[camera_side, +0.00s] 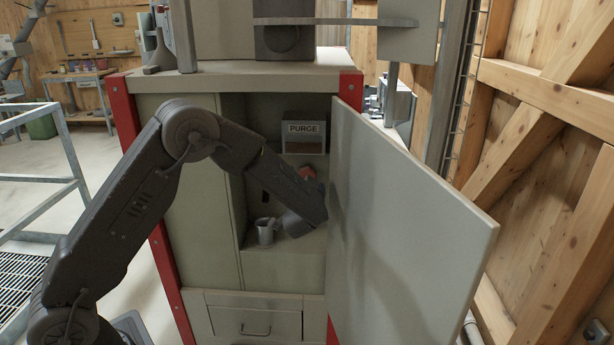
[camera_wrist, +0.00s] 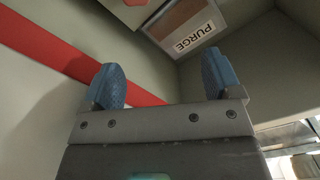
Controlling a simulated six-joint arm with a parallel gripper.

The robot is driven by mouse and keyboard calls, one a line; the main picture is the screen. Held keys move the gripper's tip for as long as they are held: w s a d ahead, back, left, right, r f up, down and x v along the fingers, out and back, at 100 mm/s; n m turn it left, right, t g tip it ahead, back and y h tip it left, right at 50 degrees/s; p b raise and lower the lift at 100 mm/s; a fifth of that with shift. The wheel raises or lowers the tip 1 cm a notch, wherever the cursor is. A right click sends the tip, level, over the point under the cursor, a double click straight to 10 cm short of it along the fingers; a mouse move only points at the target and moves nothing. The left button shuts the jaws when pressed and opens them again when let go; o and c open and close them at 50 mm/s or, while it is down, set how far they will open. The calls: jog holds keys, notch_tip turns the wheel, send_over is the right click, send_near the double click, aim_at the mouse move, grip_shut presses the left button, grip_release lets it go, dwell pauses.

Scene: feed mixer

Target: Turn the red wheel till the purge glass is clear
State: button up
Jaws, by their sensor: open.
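The red wheel (camera_side: 306,172) shows only in part in the side view, inside the open cabinet behind my forearm. A small red edge (camera_wrist: 135,2) at the top of the wrist view may be part of it. The purge glass (camera_side: 300,146) sits above it under a PURGE label (camera_side: 303,128) and looks brownish. The label also shows upside down in the wrist view (camera_wrist: 194,38). My gripper (camera_wrist: 163,80) is open, with its two blue fingertips apart and nothing between them. In the side view the fingertips are hidden.
The cabinet door (camera_side: 400,220) stands open close to the right of my wrist. A red post (camera_wrist: 45,48) crosses the left of the wrist view. A closed drawer (camera_side: 254,322) is below.

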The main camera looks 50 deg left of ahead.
notch_tip(320, 180, down, 5)
jog(key=shift+n, duration=0.3)
jog(key=x, duration=1.4)
jog(key=c, duration=0.9)
